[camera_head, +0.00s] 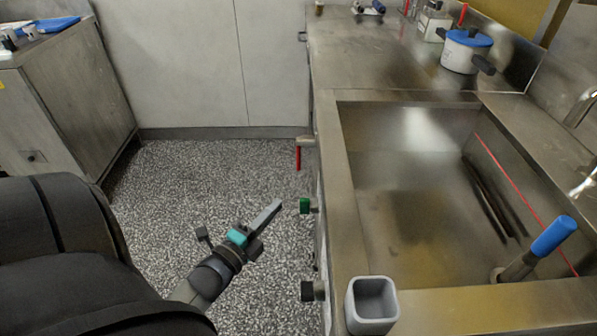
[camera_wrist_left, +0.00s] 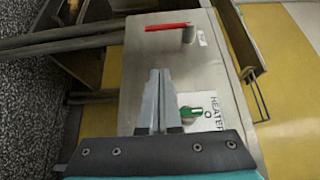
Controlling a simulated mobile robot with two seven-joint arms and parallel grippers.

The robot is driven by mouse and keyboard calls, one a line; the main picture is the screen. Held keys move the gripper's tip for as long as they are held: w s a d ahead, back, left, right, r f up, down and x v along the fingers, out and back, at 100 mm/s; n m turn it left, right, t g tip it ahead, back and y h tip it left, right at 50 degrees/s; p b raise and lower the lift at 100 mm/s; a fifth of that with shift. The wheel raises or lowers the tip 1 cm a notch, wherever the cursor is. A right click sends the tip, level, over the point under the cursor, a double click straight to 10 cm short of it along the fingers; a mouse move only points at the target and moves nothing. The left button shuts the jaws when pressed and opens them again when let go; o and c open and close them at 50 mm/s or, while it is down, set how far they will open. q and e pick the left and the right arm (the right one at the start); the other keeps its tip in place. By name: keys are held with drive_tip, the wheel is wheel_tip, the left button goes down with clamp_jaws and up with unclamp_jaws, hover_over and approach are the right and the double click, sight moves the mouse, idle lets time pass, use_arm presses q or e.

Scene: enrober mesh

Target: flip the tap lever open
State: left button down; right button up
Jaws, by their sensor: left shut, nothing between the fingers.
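The red lever (camera_head: 298,157) hangs down from a short fitting on the front of the steel unit in the head view. In the left wrist view the red lever (camera_wrist_left: 168,26) lies across the top of the picture, attached to a round grey stem (camera_wrist_left: 188,35). My left gripper (camera_head: 277,204) is shut and empty, in front of the unit, nearer the camera than the lever. In the left wrist view its closed fingertips (camera_wrist_left: 159,72) point toward the lever, with a visible gap. My right gripper is in neither view.
A green knob (camera_head: 304,205) beside a HEATER label (camera_wrist_left: 208,119) is close to my fingers. A dark knob (camera_head: 308,291) is nearer. A steel basin (camera_head: 400,215), blue handle (camera_head: 553,237), grey square cup (camera_head: 371,306) and blue-lidded pot (camera_head: 466,52) are right. Speckled floor left is clear.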

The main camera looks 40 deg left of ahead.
use_arm(q)
drive_tip(key=shift+w, duration=0.1)
drive_tip(key=w+a+b, duration=0.4)
drive_tip(key=w, duration=0.8)
drive_tip(key=shift+w+b, duration=0.15)
drive_tip(key=shift+b, duration=0.15)
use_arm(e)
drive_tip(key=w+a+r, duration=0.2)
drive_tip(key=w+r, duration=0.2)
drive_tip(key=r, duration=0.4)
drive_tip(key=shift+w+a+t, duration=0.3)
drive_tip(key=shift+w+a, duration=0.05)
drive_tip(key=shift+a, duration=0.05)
use_arm(q)
drive_tip(key=shift+a, duration=0.1)
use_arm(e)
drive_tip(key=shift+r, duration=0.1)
use_arm(q)
drive_tip(key=shift+f, duration=0.1)
